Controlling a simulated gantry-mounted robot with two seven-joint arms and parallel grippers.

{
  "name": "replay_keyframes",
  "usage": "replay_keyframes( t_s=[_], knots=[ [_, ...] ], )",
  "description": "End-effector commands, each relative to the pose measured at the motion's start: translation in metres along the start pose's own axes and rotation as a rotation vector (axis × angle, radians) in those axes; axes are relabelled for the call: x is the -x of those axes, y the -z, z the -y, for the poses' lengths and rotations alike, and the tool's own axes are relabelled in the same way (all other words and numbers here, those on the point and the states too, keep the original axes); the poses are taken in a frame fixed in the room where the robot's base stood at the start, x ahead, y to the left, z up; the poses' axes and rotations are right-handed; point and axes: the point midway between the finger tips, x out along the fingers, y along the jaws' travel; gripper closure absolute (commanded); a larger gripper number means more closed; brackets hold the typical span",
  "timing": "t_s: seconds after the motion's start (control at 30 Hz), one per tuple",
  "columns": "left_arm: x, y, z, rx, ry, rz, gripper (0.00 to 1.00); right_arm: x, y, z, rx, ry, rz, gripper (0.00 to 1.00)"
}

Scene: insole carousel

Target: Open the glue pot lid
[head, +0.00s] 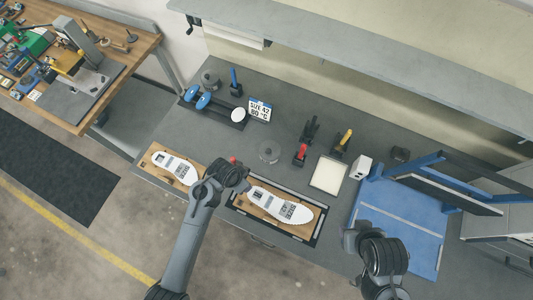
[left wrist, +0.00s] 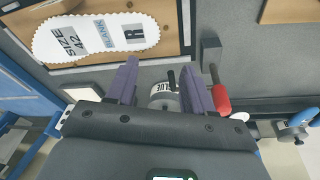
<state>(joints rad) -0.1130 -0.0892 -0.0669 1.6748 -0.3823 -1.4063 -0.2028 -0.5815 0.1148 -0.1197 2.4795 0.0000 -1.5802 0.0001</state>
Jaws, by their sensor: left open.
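In the left wrist view a small grey pot labelled GLUE (left wrist: 162,97) shows between the two fingers of my left gripper (left wrist: 160,66). A dark upright piece (left wrist: 171,78) shows at the pot; I cannot tell whether it is part of the lid. The fingers stand apart on either side of the pot in the picture, and I see no clear contact. In the head view my left gripper (head: 238,178) is over the front of the bench, between the two insole boards; the pot cannot be made out there. My right gripper (head: 358,236) is at the lower right, its fingers unclear.
A red handle (left wrist: 219,92) stands close beside the right finger. White insoles lie on boards to the left (head: 174,168) and right (head: 280,206). A clear disc (head: 268,151), red and black tools (head: 300,154) and a blue fixture (head: 400,215) are on the bench.

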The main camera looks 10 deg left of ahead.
Motion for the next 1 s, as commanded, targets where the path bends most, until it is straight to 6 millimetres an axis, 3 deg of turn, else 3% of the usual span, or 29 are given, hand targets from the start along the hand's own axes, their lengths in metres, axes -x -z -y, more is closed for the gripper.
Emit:
replay_keyframes(
  t_s=[0.03, 0.1, 0.2, 0.3, 0.4, 0.53, 1.0],
  knots=[
    [-0.005, 0.028, 0.005, -0.011, -0.006, -0.03, 0.48, -0.009, -0.003, 0.0, 0.002, -0.002, 0.0, 0.57],
    [-0.001, 0.059, 0.011, -0.023, -0.008, -0.063, 0.48, -0.013, -0.004, -0.001, 0.005, -0.004, 0.001, 0.57],
    [0.015, 0.097, 0.021, -0.03, 0.006, -0.118, 0.48, -0.018, -0.006, -0.002, 0.009, -0.007, 0.001, 0.57],
    [0.03, 0.122, 0.029, -0.036, 0.024, -0.16, 0.48, -0.02, -0.007, -0.002, 0.011, -0.009, 0.001, 0.57],
    [0.035, 0.133, 0.034, -0.04, 0.035, -0.177, 0.48, -0.021, -0.007, -0.002, 0.01, -0.008, 0.0, 0.57],
    [0.026, 0.137, 0.036, -0.041, 0.039, -0.18, 0.48, -0.021, -0.007, -0.002, 0.01, -0.008, 0.0, 0.57],
    [-0.044, 0.149, 0.038, -0.04, 0.039, -0.179, 0.48, -0.024, -0.007, 0.001, 0.0, 0.0, -0.003, 0.57]
  ],
)
